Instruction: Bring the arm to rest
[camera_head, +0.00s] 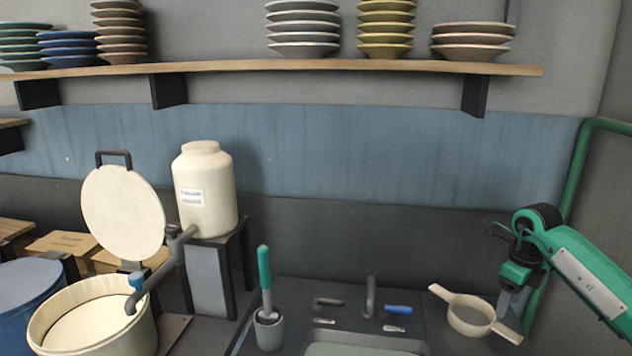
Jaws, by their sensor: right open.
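My right arm comes in from the right edge, green with a black wrist. Its gripper (507,300) hangs pointing down at the right, open, with nothing seen between its fingers. It appears close to the handle of a cream two-handled strainer (470,316) at the right of the sink. I cannot tell whether they touch. My left arm and gripper are not in view.
A sink (360,348) is at the bottom middle, with a green-handled brush (265,280) in a grey cup (268,330) beside it. A cream tub (90,320) and jar (205,190) stand left. A wooden shelf (215,67) holds plate stacks. A green pipe (575,170) runs up the right.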

